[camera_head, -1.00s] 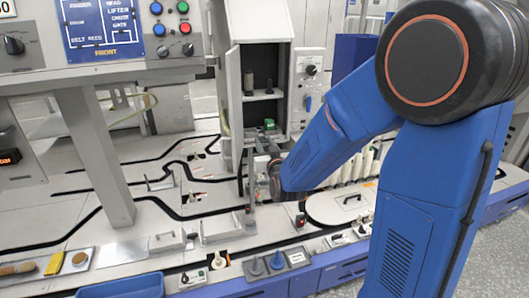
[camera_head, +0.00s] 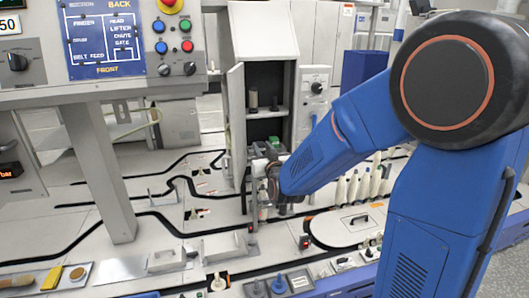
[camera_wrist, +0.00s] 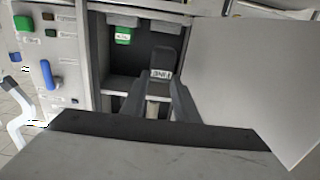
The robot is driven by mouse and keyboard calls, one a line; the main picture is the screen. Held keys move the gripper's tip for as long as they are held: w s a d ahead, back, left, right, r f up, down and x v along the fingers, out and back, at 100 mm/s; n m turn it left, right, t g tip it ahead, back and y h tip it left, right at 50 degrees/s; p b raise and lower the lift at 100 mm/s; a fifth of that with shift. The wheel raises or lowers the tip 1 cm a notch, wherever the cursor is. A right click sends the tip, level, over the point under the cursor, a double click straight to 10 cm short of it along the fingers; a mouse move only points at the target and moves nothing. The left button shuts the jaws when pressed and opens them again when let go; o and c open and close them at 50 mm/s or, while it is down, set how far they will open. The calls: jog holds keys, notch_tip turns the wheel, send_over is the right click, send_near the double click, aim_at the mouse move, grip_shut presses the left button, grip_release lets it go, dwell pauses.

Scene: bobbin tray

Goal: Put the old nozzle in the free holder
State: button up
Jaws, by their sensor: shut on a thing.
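My gripper (camera_wrist: 160,88) is shut on a dark, round-ended piece with a pale label (camera_wrist: 162,62), taken to be the old nozzle; the label is not legible to me. In the wrist view it stands in front of the open cabinet (camera_wrist: 97,60). A green-fronted holder (camera_wrist: 123,36) is left of the nozzle, apart from it. A grey holder (camera_wrist: 172,52) behind the nozzle is partly hidden by it; I cannot tell whether it is empty. In the head view my gripper (camera_head: 264,165) is low before the cabinet, and the nozzle cannot be made out.
The cabinet door (camera_wrist: 245,70) stands open close beside my gripper. A control panel (camera_wrist: 45,60) with a blue handle is on the other side. Two upright pieces stand on the cabinet shelf (camera_head: 264,111). The bench (camera_head: 160,225) below carries tracks and small fittings.

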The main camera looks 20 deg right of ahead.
jog(key=shift+w, duration=5.2)
jog(key=shift+f, duration=0.55)
jog(key=shift+f, duration=1)
jog(key=o, duration=1.1)
jog(key=shift+o, duration=0.2)
